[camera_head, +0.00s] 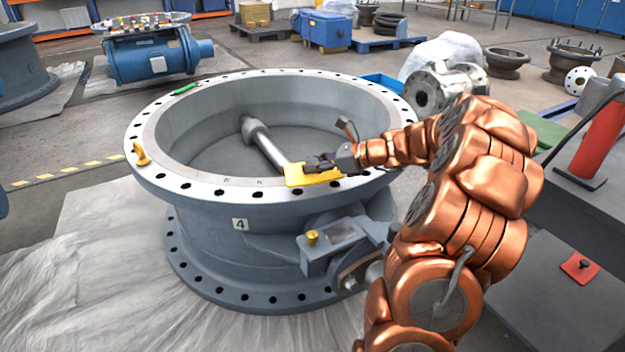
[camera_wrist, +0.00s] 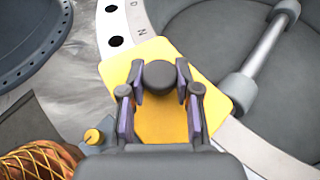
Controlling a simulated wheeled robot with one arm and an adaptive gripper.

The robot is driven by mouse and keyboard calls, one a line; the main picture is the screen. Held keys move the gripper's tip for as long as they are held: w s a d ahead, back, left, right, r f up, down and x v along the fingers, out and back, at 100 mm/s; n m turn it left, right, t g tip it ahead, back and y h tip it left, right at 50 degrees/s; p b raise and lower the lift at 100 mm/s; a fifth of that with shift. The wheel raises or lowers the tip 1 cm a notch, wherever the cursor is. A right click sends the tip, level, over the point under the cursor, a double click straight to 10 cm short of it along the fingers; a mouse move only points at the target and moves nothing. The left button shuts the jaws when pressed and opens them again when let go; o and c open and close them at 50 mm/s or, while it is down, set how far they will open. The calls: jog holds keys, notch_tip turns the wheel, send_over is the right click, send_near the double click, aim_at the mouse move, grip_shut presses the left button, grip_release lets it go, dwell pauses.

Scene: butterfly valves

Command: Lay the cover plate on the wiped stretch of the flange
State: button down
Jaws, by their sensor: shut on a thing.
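The cover plate (camera_head: 312,178) is a flat yellow plate over the near right stretch of the flange (camera_head: 215,191). In the wrist view the plate (camera_wrist: 160,120) spans the pale flange face and its edge reaches over the valve's opening. My gripper (camera_head: 325,165) is above the plate, and in the wrist view its fingers (camera_wrist: 160,80) close around a dark round knob on the plate. I cannot tell whether the plate touches the flange. The flange under the plate is hidden, and I cannot make out the wiped stretch.
A yellow-handled tool (camera_head: 141,153) lies on the flange's left side and a green item (camera_head: 186,88) on its far left. A shaft (camera_head: 264,145) crosses the valve opening. A bracket with a yellow knob (camera_head: 312,236) juts out below the near rim.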

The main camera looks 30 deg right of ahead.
aim_at(322, 172)
jog(key=shift+w, duration=0.25)
jog(key=shift+f, duration=0.25)
notch_tip(322, 172, down, 3)
jog(key=shift+f+b, duration=0.15)
jog(key=shift+b, duration=1.1)
jog(key=c, duration=0.8)
grip_release()
